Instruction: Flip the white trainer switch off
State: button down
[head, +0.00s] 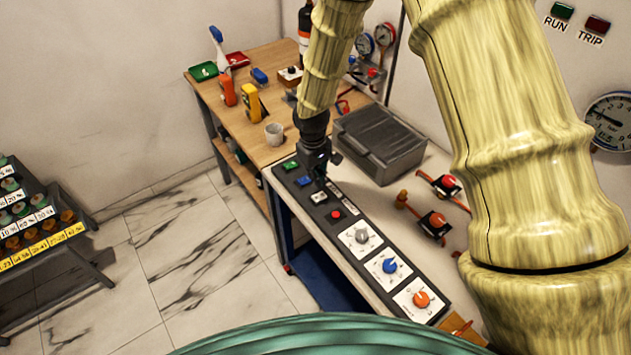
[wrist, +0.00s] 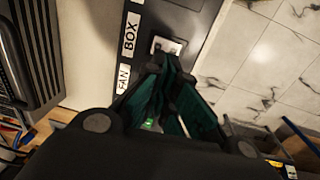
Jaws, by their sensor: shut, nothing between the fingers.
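The white trainer switch (head: 318,197) sits on the dark panel strip (head: 349,215), between the green switch and the red button. In the wrist view its white plate (wrist: 168,45) shows just past my fingertips, partly covered by them. Which way the switch is tipped is too small to tell. My gripper (head: 321,176) is shut and empty, pointing down over the panel close to the white switch. In the wrist view my gripper's fingertips (wrist: 166,64) meet at the plate's near edge. I cannot tell whether they touch it.
A grey case (head: 380,142) stands beside my gripper.

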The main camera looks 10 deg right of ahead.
notch_tip(320, 180, up, 8)
jog(key=d+b, duration=0.1)
jog(key=b, duration=0.2)
jog(key=shift+w+r, duration=0.15)
jog(key=shift+r, duration=0.05)
dwell(0.5)
